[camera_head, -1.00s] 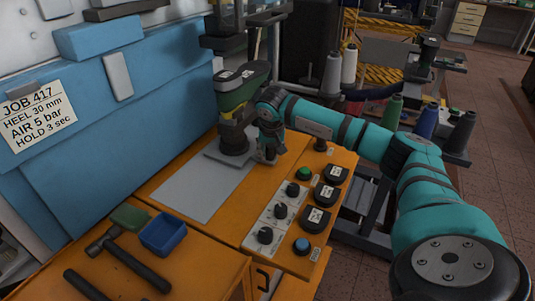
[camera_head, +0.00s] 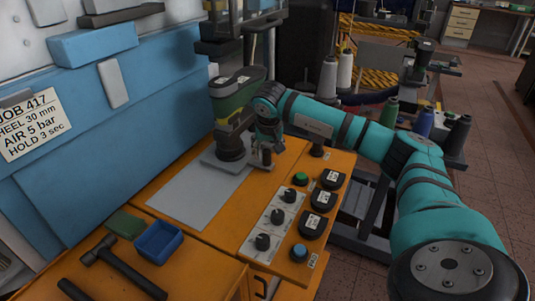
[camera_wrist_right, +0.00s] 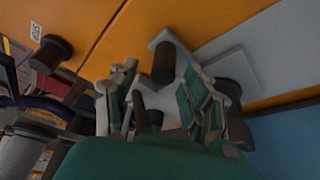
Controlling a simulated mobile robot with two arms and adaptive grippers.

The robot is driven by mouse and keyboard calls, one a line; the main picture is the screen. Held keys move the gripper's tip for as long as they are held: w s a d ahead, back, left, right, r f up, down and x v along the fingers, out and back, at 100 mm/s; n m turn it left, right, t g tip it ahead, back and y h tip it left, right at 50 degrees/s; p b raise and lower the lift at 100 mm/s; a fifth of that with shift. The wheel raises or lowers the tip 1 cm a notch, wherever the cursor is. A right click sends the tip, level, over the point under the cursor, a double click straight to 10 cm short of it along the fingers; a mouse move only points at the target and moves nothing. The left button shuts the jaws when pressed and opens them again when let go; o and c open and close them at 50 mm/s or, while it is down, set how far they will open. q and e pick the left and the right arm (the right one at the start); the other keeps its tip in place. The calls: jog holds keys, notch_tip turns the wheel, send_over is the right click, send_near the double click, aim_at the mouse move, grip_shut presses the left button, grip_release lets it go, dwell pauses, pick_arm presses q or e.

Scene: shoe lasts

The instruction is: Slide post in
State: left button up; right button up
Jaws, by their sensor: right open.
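A green and dark grey shoe last (camera_head: 238,94) stands above the grey plate on the orange bench. Under it, a dark round post (camera_head: 231,147) rests on a small grey base plate (camera_head: 214,162). My right gripper (camera_head: 264,157) is beside the post, on its right, pointing down. In the right wrist view, the gripper (camera_wrist_right: 158,88) is open, with its teal fingers spread. A dark brown cylinder (camera_wrist_right: 163,62), apparently the post, shows between and beyond the fingertips. I cannot tell whether any finger touches it. My left gripper is out of view.
A grey sheet (camera_head: 190,197) lies left of the base plate. Black knobs and a green button (camera_head: 300,178) stand close to the right. A blue tray (camera_head: 160,241) and a hammer (camera_head: 122,264) lie at the front left. Thread cones (camera_head: 390,112) stand beyond my arm.

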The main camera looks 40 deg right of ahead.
jog(key=v, duration=0.9)
jog(key=shift+f, duration=0.1)
